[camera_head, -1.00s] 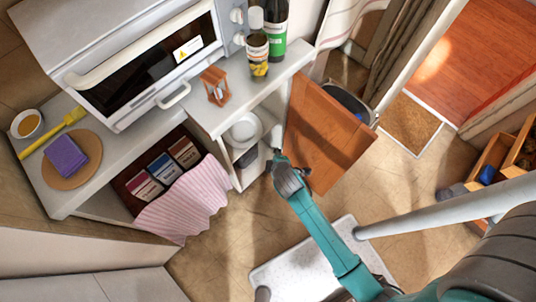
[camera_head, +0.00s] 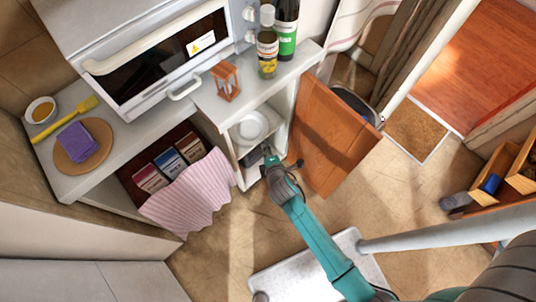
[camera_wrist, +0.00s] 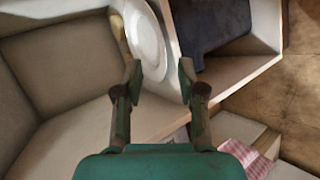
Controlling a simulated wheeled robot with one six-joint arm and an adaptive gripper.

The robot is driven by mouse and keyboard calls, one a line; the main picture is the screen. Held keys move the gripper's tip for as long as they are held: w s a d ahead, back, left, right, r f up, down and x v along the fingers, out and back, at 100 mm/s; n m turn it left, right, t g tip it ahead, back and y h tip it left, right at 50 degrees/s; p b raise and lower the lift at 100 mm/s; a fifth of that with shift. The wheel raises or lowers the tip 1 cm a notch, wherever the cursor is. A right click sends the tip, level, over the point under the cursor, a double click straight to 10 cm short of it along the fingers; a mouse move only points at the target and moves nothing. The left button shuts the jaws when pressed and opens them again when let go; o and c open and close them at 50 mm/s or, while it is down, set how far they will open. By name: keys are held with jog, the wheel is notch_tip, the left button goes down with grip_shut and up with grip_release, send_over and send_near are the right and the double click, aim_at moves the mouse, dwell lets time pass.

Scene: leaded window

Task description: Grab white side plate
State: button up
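The white side plate (camera_head: 252,127) lies inside the open cabinet, on its upper shelf, in the head view. In the wrist view the plate (camera_wrist: 148,42) shows near the top, ahead of the fingertips, partly cut off by the frame. My gripper (camera_wrist: 159,80) is open, its two fingers apart with nothing between them. In the head view my gripper (camera_head: 268,162) is at the cabinet's opening, below the plate in the picture. The fingertips look apart from the plate; the exact gap is hard to tell.
The wooden cabinet door (camera_head: 328,135) stands open at the right. A dark item (camera_wrist: 210,25) sits in the neighbouring compartment. A pink striped cloth (camera_head: 190,192) hangs left of the cabinet.

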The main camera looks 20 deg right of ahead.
aim_at(261, 139)
jog(key=x, duration=0.9)
jog(key=shift+r, duration=0.1)
grip_shut()
